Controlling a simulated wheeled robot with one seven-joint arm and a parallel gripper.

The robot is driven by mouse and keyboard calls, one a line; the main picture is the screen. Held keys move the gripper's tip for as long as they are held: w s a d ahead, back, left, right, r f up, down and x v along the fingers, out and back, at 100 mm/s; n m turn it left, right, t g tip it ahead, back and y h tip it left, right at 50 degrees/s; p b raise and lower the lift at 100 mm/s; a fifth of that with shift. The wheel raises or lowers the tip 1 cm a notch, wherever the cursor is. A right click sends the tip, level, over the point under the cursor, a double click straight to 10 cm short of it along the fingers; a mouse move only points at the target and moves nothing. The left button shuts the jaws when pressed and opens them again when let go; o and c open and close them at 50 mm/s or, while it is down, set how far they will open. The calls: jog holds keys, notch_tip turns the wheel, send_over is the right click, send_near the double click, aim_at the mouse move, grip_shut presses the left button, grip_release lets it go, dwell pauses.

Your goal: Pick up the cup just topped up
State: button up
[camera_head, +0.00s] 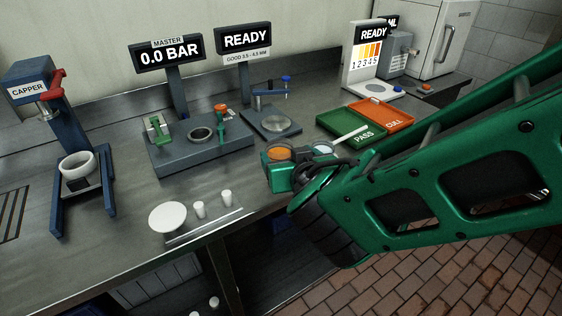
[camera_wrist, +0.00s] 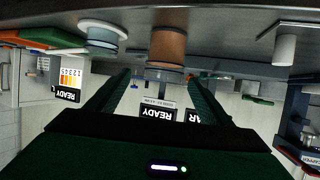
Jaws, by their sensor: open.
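A copper-brown cup (camera_wrist: 168,46) with an orange top stands ahead of my open gripper (camera_wrist: 160,76) in the upside-down wrist view, roughly between the fingertips. Whether the fingers reach around it, I cannot tell. In the head view its orange top (camera_head: 279,153) shows just beyond the green fingers of my gripper (camera_head: 281,172). A pale blue and white cup (camera_wrist: 103,35) stands beside it, left in the wrist view; its top shows right of the orange one in the head view (camera_head: 323,148), partly hidden by my gripper. Which cup was topped up, I cannot tell.
Two small white cups (camera_head: 200,209) (camera_head: 226,197) and a white disc (camera_head: 168,217) are near the bench's front edge. A grey fixture (camera_head: 185,155) is behind. Green PASS (camera_head: 350,125) and orange CULL (camera_head: 383,112) trays lie right of it. A capper (camera_head: 70,150) stands left.

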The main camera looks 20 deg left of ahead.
aim_at(277, 146)
jog(key=shift+a+x, duration=0.25)
jog(key=shift+x, duration=2.7)
jog(key=shift+s+r, duration=0.1)
jog(key=shift+r, duration=0.05)
jog(key=c, duration=1.3)
